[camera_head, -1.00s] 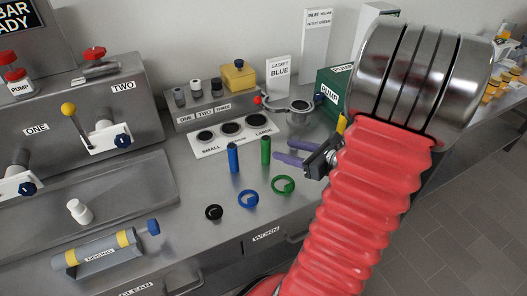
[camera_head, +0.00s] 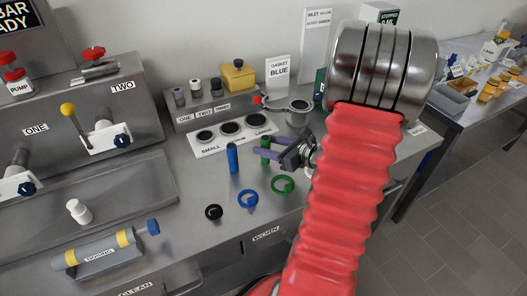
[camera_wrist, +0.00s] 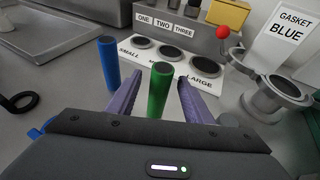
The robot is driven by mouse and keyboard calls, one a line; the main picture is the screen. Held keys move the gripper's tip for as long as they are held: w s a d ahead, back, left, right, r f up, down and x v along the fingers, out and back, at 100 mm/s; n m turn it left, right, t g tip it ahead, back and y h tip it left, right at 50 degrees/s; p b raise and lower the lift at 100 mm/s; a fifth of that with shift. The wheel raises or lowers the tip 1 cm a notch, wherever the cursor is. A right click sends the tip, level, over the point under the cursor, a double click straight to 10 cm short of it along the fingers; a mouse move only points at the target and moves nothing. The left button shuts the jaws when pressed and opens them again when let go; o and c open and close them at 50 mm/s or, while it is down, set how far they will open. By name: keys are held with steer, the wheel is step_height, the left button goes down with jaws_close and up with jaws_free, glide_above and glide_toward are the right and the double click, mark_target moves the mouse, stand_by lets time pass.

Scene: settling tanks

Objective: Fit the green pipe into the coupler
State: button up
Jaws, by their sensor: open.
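The green pipe (camera_head: 265,144) stands upright on the bench, right of the blue pipe (camera_head: 233,158). In the wrist view, the green pipe (camera_wrist: 159,90) is between the two purple fingers of my gripper (camera_wrist: 158,98). The fingers are open, with a visible gap on the left; contact on the right is unclear. In the head view, my gripper (camera_head: 262,150) crosses the pipe and hides part of it. A metal fitting with a round opening (camera_head: 299,113) and a red-knobbed lever, possibly the coupler, stands behind and to the right. It also shows in the wrist view (camera_wrist: 277,92).
Black (camera_head: 214,212), blue (camera_head: 248,198) and green (camera_head: 283,184) rings lie in front of the pipes. A white plate with round openings (camera_head: 233,132) lies behind them. Bare bench lies left of the blue pipe.

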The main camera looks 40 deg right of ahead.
steer(key=shift+w, duration=0.1)
steer(key=shift+x, duration=2.6)
steer(key=shift+c, duration=0.4)
jaws_close()
